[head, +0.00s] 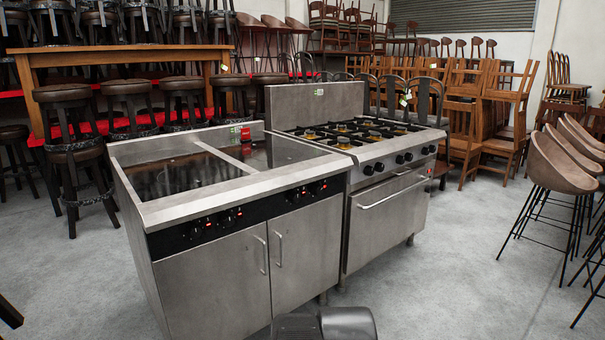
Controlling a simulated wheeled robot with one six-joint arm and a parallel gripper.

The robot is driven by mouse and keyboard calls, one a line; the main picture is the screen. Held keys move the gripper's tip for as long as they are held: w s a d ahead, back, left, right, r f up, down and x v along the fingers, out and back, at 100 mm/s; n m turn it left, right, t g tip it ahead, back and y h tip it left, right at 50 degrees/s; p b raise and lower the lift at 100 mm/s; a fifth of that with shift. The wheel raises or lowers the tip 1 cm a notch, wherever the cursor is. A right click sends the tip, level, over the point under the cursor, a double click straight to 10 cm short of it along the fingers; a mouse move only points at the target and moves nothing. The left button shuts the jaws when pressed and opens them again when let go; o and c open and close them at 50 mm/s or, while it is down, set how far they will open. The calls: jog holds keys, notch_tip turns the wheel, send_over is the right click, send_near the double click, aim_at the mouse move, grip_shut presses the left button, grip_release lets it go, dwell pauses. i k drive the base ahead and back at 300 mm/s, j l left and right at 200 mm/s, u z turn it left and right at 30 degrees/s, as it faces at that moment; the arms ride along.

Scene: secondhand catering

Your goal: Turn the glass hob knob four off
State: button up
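The glass hob (185,178) is the left unit in the head view, a steel cabinet with dark glass panels on top. Its black front control strip (262,206) carries a left pair and a right pair of dark knobs with small red lights beside them. The rightmost knob (317,189) sits near the right end of the strip. The knobs are small and dark, so I cannot read their markings or exact turn angles. My gripper is not in view.
A gas range (365,140) with an oven stands close against the hob's right side. Dark stools (72,150) and a wooden table (130,58) crowd behind. Brown bucket chairs (550,163) stand at right. The grey floor (445,265) in front is open. My own dark parts show at the bottom.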

aim_at(318, 190)
jog(key=k+l+z, duration=0.1)
jog(key=k, duration=0.15)
jog(key=i+z, duration=0.15)
jog(key=i, duration=0.85)
jog(key=i+z, duration=0.2)
jog(key=i, duration=0.8)
